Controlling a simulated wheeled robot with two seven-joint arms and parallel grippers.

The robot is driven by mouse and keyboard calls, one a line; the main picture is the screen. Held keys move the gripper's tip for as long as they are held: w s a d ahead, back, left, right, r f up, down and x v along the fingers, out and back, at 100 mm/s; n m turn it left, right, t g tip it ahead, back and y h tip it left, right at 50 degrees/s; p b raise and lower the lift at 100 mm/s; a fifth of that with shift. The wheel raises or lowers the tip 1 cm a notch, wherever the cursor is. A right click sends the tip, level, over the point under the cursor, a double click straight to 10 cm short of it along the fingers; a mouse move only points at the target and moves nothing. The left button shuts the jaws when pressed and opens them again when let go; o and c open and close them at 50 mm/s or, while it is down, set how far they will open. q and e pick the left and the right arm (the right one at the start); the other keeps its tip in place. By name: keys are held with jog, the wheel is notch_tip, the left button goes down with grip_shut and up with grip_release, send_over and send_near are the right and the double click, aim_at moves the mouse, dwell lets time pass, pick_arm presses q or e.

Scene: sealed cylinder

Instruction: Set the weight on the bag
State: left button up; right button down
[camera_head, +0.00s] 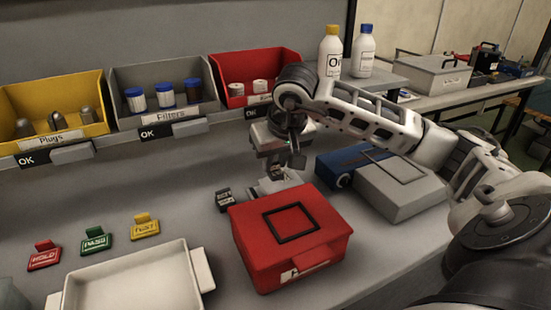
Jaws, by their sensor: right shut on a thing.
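My right gripper (277,172) points down just behind the red box, above the bench. It is shut on a small grey thing, mostly hidden by the fingers; it may be the weight, but I cannot tell for sure. A small dark block (224,199) lies on the bench to the left of the gripper, apart from it. I cannot make out a bag; the red box may hide part of the bench below the gripper. My left gripper is not in view.
The red box (290,245) with a square frame on its lid stands in front of the gripper. A blue and grey case (400,187) is to its right. A white tray (135,283), coloured tags (97,240) and bins (162,95) are to the left. Bare bench lies between.

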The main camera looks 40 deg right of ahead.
jog(key=c, duration=1.2)
grip_release()
jog(key=shift+f, duration=0.1)
jog(key=shift+c, duration=0.2)
jog(key=shift+s+r, duration=0.15)
jog(key=shift+r, duration=0.5)
jog(key=p+v, duration=0.1)
jog(key=v, duration=1)
jog(key=shift+a, duration=0.1)
